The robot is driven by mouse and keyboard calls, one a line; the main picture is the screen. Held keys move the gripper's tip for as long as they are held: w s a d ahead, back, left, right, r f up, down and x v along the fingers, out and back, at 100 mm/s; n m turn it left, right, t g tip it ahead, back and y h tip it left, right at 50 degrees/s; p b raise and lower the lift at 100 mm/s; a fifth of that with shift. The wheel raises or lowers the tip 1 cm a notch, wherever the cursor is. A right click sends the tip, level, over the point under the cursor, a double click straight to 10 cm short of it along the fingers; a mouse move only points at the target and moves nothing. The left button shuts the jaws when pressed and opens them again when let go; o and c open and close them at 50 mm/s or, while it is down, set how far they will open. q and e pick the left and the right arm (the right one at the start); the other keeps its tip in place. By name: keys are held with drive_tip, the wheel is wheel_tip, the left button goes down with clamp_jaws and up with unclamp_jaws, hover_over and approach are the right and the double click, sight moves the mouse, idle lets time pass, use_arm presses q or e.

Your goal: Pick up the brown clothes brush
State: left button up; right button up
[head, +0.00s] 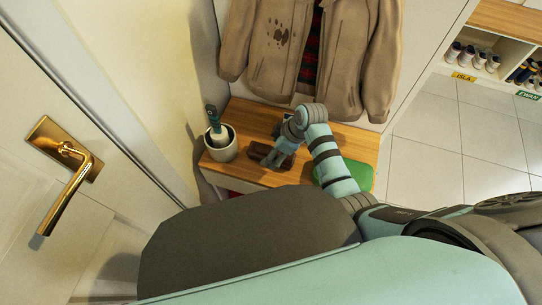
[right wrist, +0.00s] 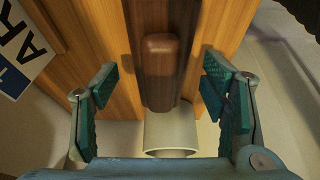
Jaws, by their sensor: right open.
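The brown clothes brush (head: 260,152) lies on the wooden bench top (head: 245,114), partly hidden by my right gripper (head: 279,153) in the head view. In the right wrist view the dark brown brush (right wrist: 160,62) lies lengthwise between the two spread fingers of the right gripper (right wrist: 160,85). The teal finger pads stand apart from it on both sides, with clear gaps, and hold nothing. How high the fingers are above the bench is hard to tell. My left gripper is not in view.
A pale pot (head: 221,150) with a dark-handled item stands left of the brush. A green object (head: 352,176) lies at the bench's right. A door with a brass handle (head: 66,185) is at left. A lettered sign (right wrist: 24,50) shows at the wrist view's left.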

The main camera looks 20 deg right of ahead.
drive_tip(key=shift+b+x, duration=0.3)
drive_tip(key=shift+x, duration=0.7)
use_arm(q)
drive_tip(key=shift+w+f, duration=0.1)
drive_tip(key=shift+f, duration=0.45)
use_arm(e)
drive_tip(key=shift+s+r, duration=0.1)
drive_tip(key=shift+c, duration=0.2)
drive_tip(key=c, duration=1.3)
use_arm(q)
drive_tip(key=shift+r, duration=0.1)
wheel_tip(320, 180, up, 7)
drive_tip(key=p, duration=0.7)
use_arm(e)
wheel_tip(320, 180, up, 20)
drive_tip(key=shift+r, duration=0.1)
